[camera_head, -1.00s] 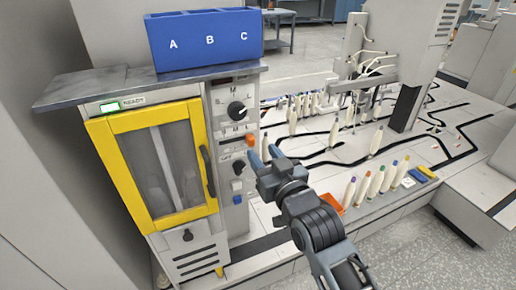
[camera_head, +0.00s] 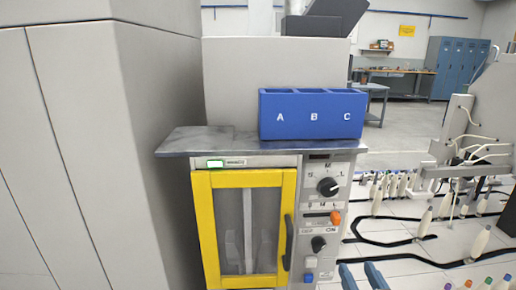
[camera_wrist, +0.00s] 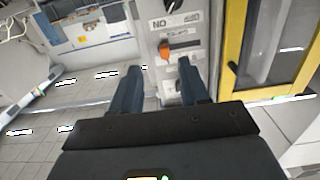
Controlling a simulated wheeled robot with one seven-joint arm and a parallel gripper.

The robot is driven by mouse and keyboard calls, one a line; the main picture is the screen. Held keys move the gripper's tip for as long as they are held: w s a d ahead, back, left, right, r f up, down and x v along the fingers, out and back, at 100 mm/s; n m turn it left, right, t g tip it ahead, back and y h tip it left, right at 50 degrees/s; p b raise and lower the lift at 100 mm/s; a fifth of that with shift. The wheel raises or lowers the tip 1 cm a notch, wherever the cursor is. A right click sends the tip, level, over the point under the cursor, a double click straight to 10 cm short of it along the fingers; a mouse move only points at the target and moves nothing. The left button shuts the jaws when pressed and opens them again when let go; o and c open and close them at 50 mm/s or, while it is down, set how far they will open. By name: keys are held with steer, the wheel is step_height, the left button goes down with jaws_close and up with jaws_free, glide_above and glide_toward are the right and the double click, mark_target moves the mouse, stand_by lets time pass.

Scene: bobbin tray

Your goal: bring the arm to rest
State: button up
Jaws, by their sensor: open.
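My gripper (camera_head: 362,276) shows at the bottom edge of the head view, only its two blue fingertips in the picture. In the wrist view its fingers (camera_wrist: 163,86) are apart with nothing between them. It is in front of the machine's control panel (camera_head: 323,222), below the orange knob (camera_head: 336,217); the orange knob also shows just beyond the fingers in the wrist view (camera_wrist: 165,50). I cannot tell that the fingers touch anything. The rest of my arm is out of the head view.
The yellow-framed door (camera_head: 245,178) is shut, with a dark handle (camera_head: 288,242). A blue tray (camera_head: 311,130) marked A, B, C stands on the metal top (camera_head: 190,141). Bobbins (camera_head: 425,222) stand on the pale deck at the right. A grey cabinet (camera_head: 150,120) fills the left.

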steer(key=s+f+g, duration=0.1)
steer(key=s+f, duration=0.3)
steer(key=s, duration=0.8)
steer(key=s+r+g, duration=0.1)
steer(key=s+r, duration=0.1)
steer(key=s, duration=1.1)
steer(key=s+r+g, duration=0.1)
steer(key=s+r, duration=0.1)
steer(key=s, duration=1.1)
steer(key=shift+d+r, duration=0.2)
steer(key=shift+r, duration=0.15)
